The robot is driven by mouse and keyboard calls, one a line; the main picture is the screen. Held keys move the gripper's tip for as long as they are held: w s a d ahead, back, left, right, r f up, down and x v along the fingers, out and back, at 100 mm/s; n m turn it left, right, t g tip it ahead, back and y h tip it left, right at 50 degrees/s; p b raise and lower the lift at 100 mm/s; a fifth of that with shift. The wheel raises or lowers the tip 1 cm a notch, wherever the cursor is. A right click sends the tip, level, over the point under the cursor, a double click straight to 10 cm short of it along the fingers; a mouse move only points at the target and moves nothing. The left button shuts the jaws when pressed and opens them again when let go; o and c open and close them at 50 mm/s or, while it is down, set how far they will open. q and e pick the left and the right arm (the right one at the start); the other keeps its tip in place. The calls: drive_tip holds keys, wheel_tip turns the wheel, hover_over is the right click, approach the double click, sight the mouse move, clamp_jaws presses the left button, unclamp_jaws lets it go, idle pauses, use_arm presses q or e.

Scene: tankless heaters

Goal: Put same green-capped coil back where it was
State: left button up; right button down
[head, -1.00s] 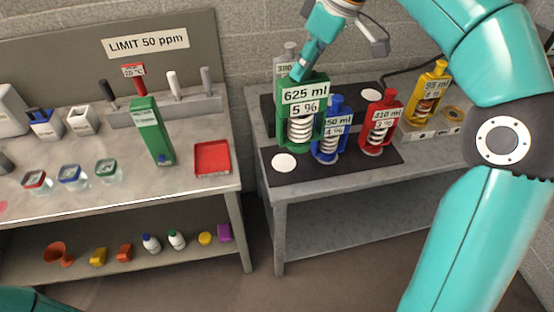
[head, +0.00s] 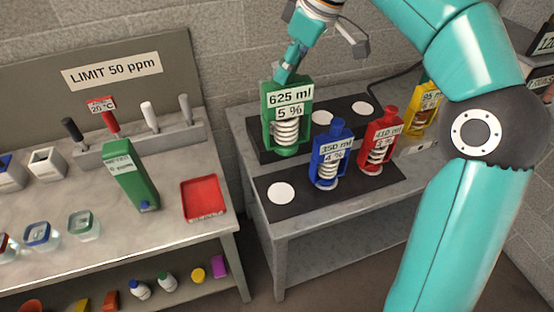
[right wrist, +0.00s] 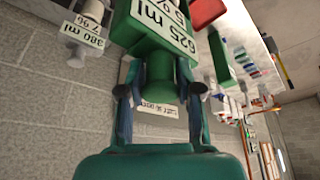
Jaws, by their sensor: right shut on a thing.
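My right gripper (head: 289,73) is shut on the top of the green-capped coil (head: 289,118), labelled 625 ml, 5 %. The coil hangs upright in front of the left part of the rear black mat; its exact height is unclear. The right wrist view shows the gripper (right wrist: 162,100) gripping the green coil's cap (right wrist: 158,75). A blank white disc (head: 281,193) lies at the left end of the front black mat (head: 310,200). Blue (head: 330,153) and red (head: 380,140) coils stand to its right. My left gripper is out of view.
A grey 380 ml coil (right wrist: 82,35) shows in the right wrist view and is hidden in the head view. More white discs (head: 363,108) lie on the rear mat. A yellow coil (head: 424,108) stands at the right. The left bench holds a red tray (head: 202,198).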

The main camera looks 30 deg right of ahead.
sight(296, 118)
drive_tip(key=f, duration=0.4)
drive_tip(key=f+b, duration=0.1)
drive_tip(key=f, duration=0.4)
drive_tip(key=f+b, duration=0.1)
drive_tip(key=f, duration=0.4)
drive_tip(key=shift+w+a+f, duration=0.1)
drive_tip(key=shift+w+a, duration=0.3)
drive_tip(key=shift+f+b, duration=0.4)
drive_tip(key=shift+f, duration=1.8)
drive_tip(key=c, duration=0.8)
unclamp_jaws()
drive_tip(key=v, duration=1.2)
drive_tip(key=shift+p, duration=0.3)
drive_tip(key=shift+f, duration=0.1)
